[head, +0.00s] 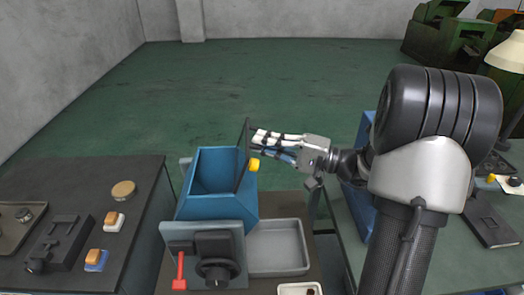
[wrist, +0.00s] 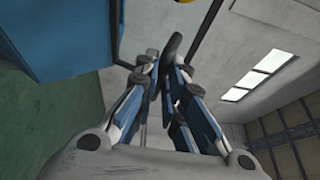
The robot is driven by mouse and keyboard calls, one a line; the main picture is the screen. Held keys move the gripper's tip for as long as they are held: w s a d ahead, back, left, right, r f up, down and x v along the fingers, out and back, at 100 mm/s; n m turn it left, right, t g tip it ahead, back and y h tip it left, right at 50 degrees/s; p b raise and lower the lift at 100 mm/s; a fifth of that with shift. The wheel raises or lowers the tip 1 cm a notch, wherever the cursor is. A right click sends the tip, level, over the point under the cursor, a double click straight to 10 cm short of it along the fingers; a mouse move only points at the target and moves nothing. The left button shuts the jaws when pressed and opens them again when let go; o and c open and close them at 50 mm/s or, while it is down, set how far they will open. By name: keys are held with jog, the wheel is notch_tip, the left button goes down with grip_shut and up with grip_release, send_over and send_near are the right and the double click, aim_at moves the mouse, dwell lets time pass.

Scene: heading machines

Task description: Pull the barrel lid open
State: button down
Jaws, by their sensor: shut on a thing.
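The blue barrel (head: 203,208) stands in the middle foreground of the head view, its top open and its inside showing. A thin dark piece (head: 246,135), seen nearly edge-on, rises at its right rim; I take it for the lid or its handle. A yellow knob (head: 254,164) sits beside it. My gripper (head: 254,138) reaches in from the right and is shut on this dark piece. In the wrist view, the fingertips (wrist: 167,66) close on a dark bar handle (wrist: 198,38). The barrel's blue wall (wrist: 60,35) is at upper left.
A grey tray (head: 277,247) lies right of the barrel. A red lever (head: 180,272) and a dark handwheel (head: 217,270) are on its front. A dark bench (head: 140,185) stands left, a green table (head: 430,255) right.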

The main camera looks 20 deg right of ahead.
jog(key=shift+d+f, duration=0.15)
jog(key=shift+f, duration=0.3)
jog(key=c, duration=2.1)
grip_release()
jog(key=shift+c, duration=0.2)
jog(key=shift+o, duration=1.3)
jog(key=shift+w+f, duration=0.1)
jog(key=shift+w, duration=0.3)
jog(key=shift+o, duration=1)
jog(key=shift+s, duration=0.1)
